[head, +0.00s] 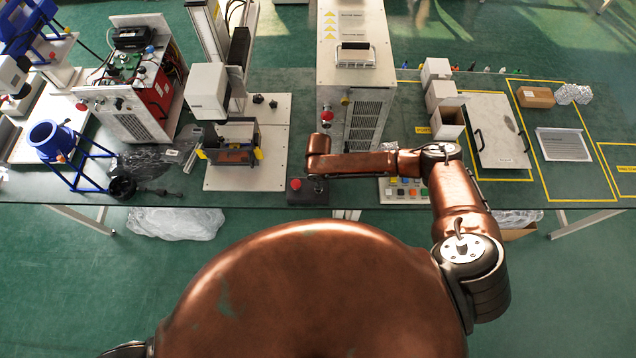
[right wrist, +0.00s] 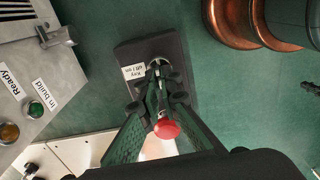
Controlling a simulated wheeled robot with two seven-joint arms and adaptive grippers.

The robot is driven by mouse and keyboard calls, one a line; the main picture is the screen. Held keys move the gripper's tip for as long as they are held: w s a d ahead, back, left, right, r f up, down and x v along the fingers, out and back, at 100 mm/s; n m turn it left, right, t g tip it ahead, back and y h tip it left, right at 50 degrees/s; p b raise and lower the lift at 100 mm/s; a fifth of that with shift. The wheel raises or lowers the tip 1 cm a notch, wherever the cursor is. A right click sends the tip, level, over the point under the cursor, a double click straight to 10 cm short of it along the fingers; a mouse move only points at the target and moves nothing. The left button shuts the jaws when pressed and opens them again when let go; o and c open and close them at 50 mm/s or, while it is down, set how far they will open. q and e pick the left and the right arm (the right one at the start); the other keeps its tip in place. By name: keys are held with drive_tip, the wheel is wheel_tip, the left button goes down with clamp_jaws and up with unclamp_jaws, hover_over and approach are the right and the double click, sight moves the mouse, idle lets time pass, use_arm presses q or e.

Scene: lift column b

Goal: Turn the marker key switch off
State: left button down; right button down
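The marker key switch is on a small dark box (head: 308,192) at the table's front edge in the head view. In the right wrist view the box (right wrist: 128,56) carries a white label reading key off / on, a silver round key lock (right wrist: 160,64) and a red mushroom button (right wrist: 167,129). My right gripper (right wrist: 158,84) is over the box. Its fingertips come close together at the lock and appear shut on the key, which they mostly hide. The key's angle cannot be made out. My left gripper is out of view.
A panel with lit buttons (head: 404,191) lies right of the box, under my right arm. The marking machine (head: 209,92) stands behind on a white plate (head: 272,178). A tall white cabinet (head: 350,80) is behind my arm.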

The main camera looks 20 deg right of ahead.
drive_tip(key=shift+w+r, duration=0.1)
drive_tip(key=shift+w, duration=0.05)
drive_tip(key=c, duration=2.2)
unclamp_jaws()
drive_tip(key=shift+o, duration=0.2)
drive_tip(key=shift+r, duration=0.1)
wheel_tip(320, 180, up, 12)
